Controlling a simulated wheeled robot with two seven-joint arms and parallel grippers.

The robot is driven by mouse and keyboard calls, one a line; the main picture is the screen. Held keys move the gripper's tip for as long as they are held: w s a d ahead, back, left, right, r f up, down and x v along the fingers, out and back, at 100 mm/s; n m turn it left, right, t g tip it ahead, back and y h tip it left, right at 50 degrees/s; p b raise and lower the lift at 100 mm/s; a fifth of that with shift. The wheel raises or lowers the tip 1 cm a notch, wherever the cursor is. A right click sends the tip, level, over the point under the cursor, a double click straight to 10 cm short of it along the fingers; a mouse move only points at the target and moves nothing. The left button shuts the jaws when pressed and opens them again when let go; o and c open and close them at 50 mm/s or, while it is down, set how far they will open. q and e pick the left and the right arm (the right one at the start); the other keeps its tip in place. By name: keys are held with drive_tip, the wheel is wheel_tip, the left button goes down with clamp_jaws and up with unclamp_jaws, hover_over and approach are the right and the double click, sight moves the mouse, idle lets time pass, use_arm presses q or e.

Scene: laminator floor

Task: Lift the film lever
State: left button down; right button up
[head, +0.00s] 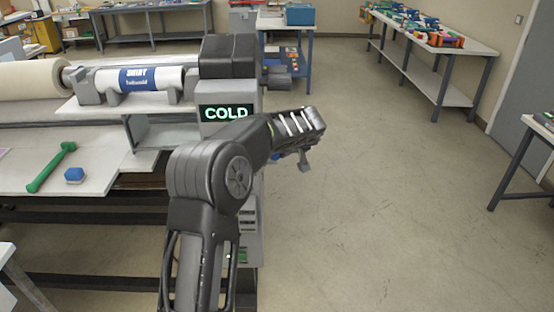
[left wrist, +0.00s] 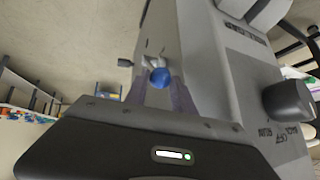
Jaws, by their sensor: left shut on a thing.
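The film lever shows in the left wrist view as a round blue knob (left wrist: 160,77) on a short grey stem beside the laminator's grey side housing (left wrist: 205,60). My left gripper (left wrist: 161,86) has one finger on each side of the knob and is shut on it. In the head view my left arm reaches across the end of the laminator (head: 228,95), just right of its "COLD" display (head: 227,113). There a small patch of blue (head: 277,156) shows under my wrist, and the rest of the lever is hidden. My right gripper is in neither view.
A black knob (left wrist: 288,101) sticks out of the housing in the left wrist view. The floor (head: 400,200) to the right is clear up to the benches.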

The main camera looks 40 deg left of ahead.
use_arm(q)
drive_tip(key=shift+w+a+r+g, duration=0.3)
drive_tip(key=shift+w+r+g, duration=0.1)
drive_tip(key=shift+r, duration=0.1)
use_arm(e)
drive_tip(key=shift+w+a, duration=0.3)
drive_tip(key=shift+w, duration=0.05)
use_arm(q)
drive_tip(key=c, duration=1.1)
unclamp_jaws()
drive_tip(key=shift+h, duration=0.3)
drive_tip(key=shift+o, duration=0.2)
drive_tip(key=b+v, duration=0.1)
drive_tip(key=v, duration=0.6)
drive_tip(key=shift+d+r, duration=0.2)
drive_tip(key=shift+r, duration=0.1)
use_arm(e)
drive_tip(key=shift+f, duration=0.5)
use_arm(q)
drive_tip(key=shift+s, duration=0.1)
